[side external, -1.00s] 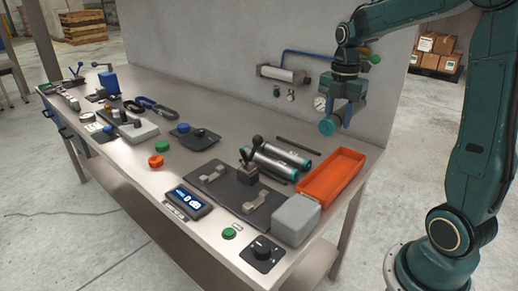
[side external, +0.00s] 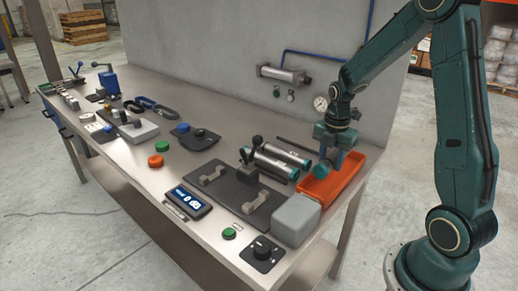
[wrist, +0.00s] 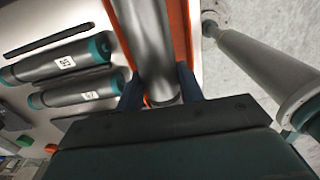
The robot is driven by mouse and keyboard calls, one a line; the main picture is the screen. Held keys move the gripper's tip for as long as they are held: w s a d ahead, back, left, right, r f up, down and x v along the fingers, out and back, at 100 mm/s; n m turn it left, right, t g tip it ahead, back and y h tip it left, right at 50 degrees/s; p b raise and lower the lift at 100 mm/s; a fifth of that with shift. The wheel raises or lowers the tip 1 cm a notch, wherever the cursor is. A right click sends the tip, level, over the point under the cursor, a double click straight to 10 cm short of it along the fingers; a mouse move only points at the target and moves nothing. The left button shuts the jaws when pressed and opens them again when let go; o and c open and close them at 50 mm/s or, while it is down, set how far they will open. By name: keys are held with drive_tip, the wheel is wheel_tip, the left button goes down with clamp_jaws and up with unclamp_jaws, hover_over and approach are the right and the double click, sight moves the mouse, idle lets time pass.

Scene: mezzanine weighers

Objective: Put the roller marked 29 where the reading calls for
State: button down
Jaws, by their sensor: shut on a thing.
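My gripper (side external: 334,160) is shut on a metal roller (wrist: 148,35) with a teal end cap, at the orange tray (side external: 345,186). In the wrist view the tray's orange walls show on both sides of the roller. I cannot tell if it touches the tray floor, and no number shows on it. Two other grey rollers with teal ends, an upper one (wrist: 65,62) and a lower one (wrist: 88,94), lie beside the tray; their labels are too small to read surely. A display unit (side external: 188,202) is lit at the front, its reading too small to read.
A dark plate with two cradles (side external: 236,192) lies left of the tray. A grey box (side external: 296,219) stands at the tray's near end. A black dial (side external: 262,252) and a green button (side external: 229,233) sit at the front edge. A wall stands behind.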

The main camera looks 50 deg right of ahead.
sight(326, 185)
drive_tip(key=shift+f, duration=3.15)
drive_tip(key=shift+f, duration=0.15)
drive_tip(key=c, duration=1.2)
unclamp_jaws()
drive_tip(key=shift+o, duration=0.2)
wheel_tip(326, 185, up, 12)
drive_tip(key=shift+r, duration=0.15)
drive_tip(key=shift+r, duration=0.1)
